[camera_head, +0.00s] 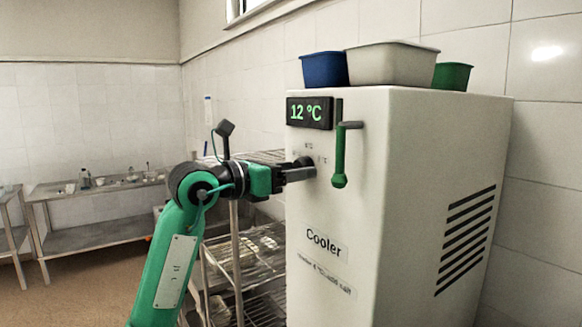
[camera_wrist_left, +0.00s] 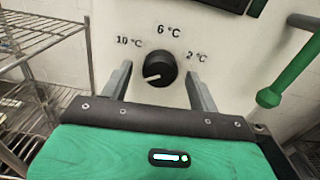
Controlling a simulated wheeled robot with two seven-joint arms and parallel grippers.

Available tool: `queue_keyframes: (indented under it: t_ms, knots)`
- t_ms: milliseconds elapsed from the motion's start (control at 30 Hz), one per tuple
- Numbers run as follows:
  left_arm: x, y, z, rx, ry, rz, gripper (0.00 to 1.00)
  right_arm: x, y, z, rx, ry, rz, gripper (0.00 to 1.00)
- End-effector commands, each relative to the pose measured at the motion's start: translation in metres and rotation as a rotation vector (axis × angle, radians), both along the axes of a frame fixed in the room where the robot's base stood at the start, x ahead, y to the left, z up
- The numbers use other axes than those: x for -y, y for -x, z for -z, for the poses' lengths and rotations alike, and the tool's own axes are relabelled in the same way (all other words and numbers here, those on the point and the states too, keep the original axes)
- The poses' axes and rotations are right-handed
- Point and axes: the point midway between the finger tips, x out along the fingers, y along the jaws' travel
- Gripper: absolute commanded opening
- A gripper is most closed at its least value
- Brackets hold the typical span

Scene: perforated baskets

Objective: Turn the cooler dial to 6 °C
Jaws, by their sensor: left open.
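The white cooler (camera_head: 350,235) stands at the right in the head view, and its display (camera_head: 310,113) reads 12 °C. The black round dial (camera_wrist_left: 160,68) shows in the left wrist view below the printed marks 10 °C, 6 °C and 2 °C. Its white pointer line points left and slightly down, below the 10 °C mark. In the head view my left gripper (camera_head: 309,170) reaches the cooler front and partly hides the dial. My right gripper is not in view.
A green door handle (camera_head: 340,157) juts out just right of the dial. A blue bin (camera_head: 324,69), a grey bin (camera_head: 390,63) and a green bin (camera_head: 452,76) sit on the cooler. A wire rack (camera_head: 245,255) stands left of the cooler.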

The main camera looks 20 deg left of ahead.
Motion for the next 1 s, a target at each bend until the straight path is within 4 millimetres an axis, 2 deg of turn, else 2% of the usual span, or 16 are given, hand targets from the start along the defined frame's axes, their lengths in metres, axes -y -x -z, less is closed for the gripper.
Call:
queue_keyframes:
  t_ms: [167, 300, 400, 667, 1000]
  knots:
    - [0.000, 0.000, 0.001, 0.000, 0.000, 0.000, 0.59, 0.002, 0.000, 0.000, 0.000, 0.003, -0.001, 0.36]
    - [0.000, 0.000, 0.000, -0.001, 0.000, 0.000, 0.32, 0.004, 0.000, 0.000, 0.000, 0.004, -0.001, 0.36]
    - [0.000, 0.000, 0.000, -0.001, 0.000, 0.000, 0.17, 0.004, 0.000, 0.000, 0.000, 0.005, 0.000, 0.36]
    - [-0.001, 0.000, 0.002, 0.014, -0.020, -0.001, 0.17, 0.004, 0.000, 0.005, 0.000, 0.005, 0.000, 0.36]
    - [-0.002, 0.000, 0.004, 0.135, -0.175, -0.003, 0.17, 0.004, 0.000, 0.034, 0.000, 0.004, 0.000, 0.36]
